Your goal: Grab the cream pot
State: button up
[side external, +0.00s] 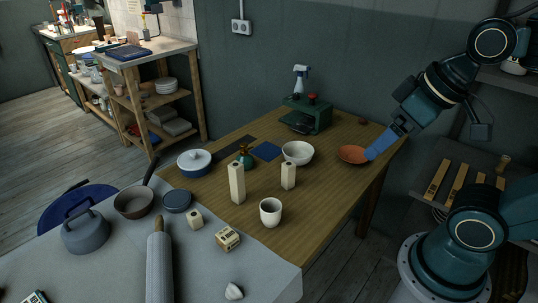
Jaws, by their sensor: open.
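A small cream pot (270,213), shaped like a cup, stands upright near the front edge of the wooden table (215,205). A wider off-white bowl (297,153) stands further back. My gripper (374,154), with blue fingers, is at the right of the table, well away from the cream pot. It is open, pointing down and left, just at the right side of a shallow orange dish (353,155). I cannot tell whether it touches the dish.
Two tall cream blocks (237,183) (288,176) stand behind the pot. A green bottle (245,157), a lidded white-and-blue pot (194,162) and a green machine (305,115) stand further back. A grey bench with a rolling pin (160,265) lies in front. Table right of the pot is clear.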

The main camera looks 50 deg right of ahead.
dwell(0.3)
jog(key=w+f+n+g+y, duration=0.1)
jog(key=w+f+n, duration=0.25)
jog(key=w, duration=0.45)
jog(key=w+f+n+g+y, duration=0.1)
jog(key=w+f+n+g, duration=0.15)
jog(key=w+n, duration=0.4)
jog(key=w+d+f+n+y, duration=0.1)
jog(key=w+d+f+n, duration=0.1)
jog(key=w+f, duration=0.3)
jog(key=w+d+f+n+g+y, duration=0.1)
jog(key=w+f, duration=0.4)
jog(key=f, duration=0.8)
jog(key=d+n, duration=0.1)
jog(key=n, duration=0.1)
jog(key=shift+w+n, duration=0.3)
jog(key=shift+f, duration=0.15)
jog(key=shift+x, duration=4.2)
